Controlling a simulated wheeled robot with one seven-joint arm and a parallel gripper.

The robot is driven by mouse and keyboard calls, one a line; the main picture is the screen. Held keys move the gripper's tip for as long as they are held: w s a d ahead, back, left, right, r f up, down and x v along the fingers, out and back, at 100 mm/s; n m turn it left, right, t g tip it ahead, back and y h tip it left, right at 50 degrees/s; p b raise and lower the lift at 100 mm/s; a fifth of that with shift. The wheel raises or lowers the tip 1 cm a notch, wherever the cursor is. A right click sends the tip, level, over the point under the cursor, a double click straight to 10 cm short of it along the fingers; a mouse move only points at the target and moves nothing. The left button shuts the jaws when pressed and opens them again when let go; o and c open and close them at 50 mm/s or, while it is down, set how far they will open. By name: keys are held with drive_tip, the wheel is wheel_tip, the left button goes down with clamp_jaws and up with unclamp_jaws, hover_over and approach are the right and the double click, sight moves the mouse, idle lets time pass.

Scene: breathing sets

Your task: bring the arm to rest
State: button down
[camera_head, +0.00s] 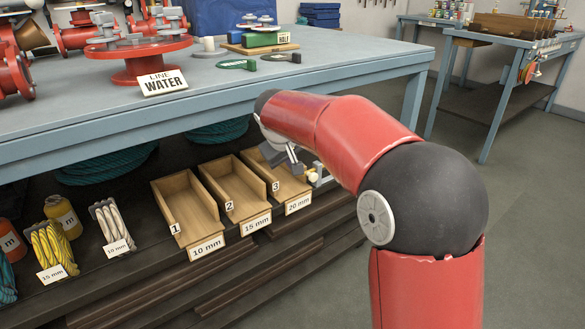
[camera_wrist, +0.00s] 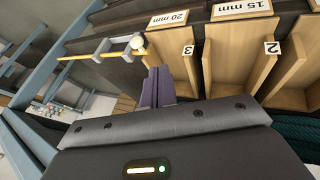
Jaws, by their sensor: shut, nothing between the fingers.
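My gripper (camera_wrist: 157,88) shows in the wrist view with its two dark fingers together and nothing between them. In the head view my gripper (camera_head: 292,155) is partly hidden by my red arm (camera_head: 350,140). It hangs below the front edge of the blue-grey workbench (camera_head: 330,70), over the wooden tray marked 3 and 20 mm (camera_head: 292,186). In the wrist view the fingers lie beside that tray (camera_wrist: 185,65). I cannot tell whether they touch it.
Trays marked 10 mm (camera_head: 187,205) and 15 mm (camera_head: 232,185) stand left of it on the lower shelf. A small whitish ball-ended fitting (camera_wrist: 137,42) is close to my fingers. Red pipework (camera_head: 135,65) stands on the bench. Grey floor (camera_head: 530,230) is clear at right.

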drive_tip(key=s+d+r+m, duration=0.15)
drive_tip(key=s+d, duration=0.25)
drive_tip(key=s, duration=0.5)
drive_tip(key=s+d+r+m, duration=0.1)
drive_tip(key=s+d+r, duration=0.1)
drive_tip(key=s+d, duration=0.45)
drive_tip(key=s+d+f+m+y, duration=0.1)
drive_tip(key=s+f, duration=0.2)
drive_tip(key=s, duration=0.7)
drive_tip(key=s+d+f+m+y, duration=0.1)
drive_tip(key=s+f, duration=0.3)
drive_tip(key=s, duration=0.6)
drive_tip(key=shift+m+g, duration=0.4)
drive_tip(key=shift+m, duration=0.25)
